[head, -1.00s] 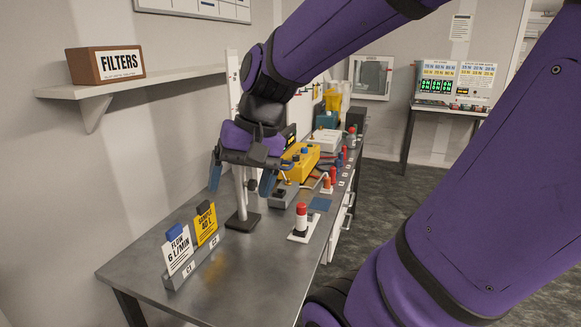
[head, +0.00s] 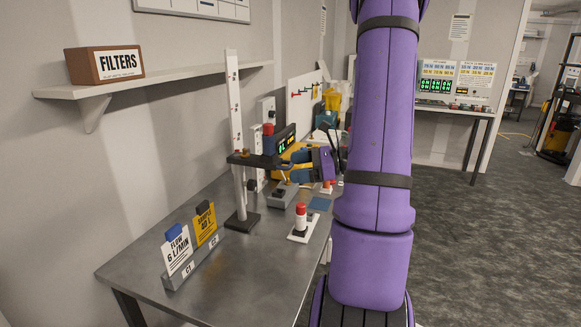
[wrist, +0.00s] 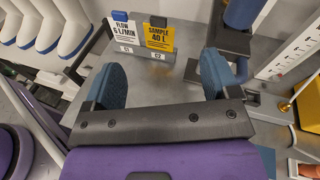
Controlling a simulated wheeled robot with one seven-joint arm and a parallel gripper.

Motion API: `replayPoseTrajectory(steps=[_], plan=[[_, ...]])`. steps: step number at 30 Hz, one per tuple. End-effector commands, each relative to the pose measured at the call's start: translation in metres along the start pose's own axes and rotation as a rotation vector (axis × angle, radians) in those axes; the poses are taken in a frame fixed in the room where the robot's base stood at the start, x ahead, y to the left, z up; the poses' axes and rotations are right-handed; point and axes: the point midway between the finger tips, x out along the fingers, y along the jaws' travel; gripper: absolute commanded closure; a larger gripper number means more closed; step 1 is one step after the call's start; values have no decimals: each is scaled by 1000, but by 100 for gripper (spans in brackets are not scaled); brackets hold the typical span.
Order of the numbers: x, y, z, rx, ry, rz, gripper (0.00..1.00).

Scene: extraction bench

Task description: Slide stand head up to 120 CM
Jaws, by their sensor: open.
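The stand has a tall white marked post (head: 234,100) on a dark base (head: 242,222) near the bench's back edge. Its dark stand head (head: 252,160) juts to the right partway up the post. The post's scale marks are too small to read. My gripper (head: 288,168) is just right of the head, with its fingers toward the stand. In the wrist view, its two blue fingers (wrist: 160,80) are open and nothing shows between them but the bench behind. Contact between fingers and head cannot be made out.
The flow card (head: 177,250) and sample card (head: 205,224) stand in a holder at the bench's near left. A red-topped item on a white plate (head: 297,237) stands at the front edge. A yellow device (head: 303,154) is behind my gripper. A shelf (head: 150,80) with a filters box is above left.

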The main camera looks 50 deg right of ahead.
Motion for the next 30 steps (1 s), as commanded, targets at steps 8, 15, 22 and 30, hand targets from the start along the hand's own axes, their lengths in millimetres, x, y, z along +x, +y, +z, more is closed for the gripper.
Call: replayPoseTrajectory(steps=[8, 15, 22, 30], plan=[[-63, -37, -50, 169, -124, -275, 19], [-61, -44, -54, 186, -142, -308, 19], [-26, -55, -50, 185, -141, -305, 19], [15, -69, -45, 184, -140, -306, 19]])
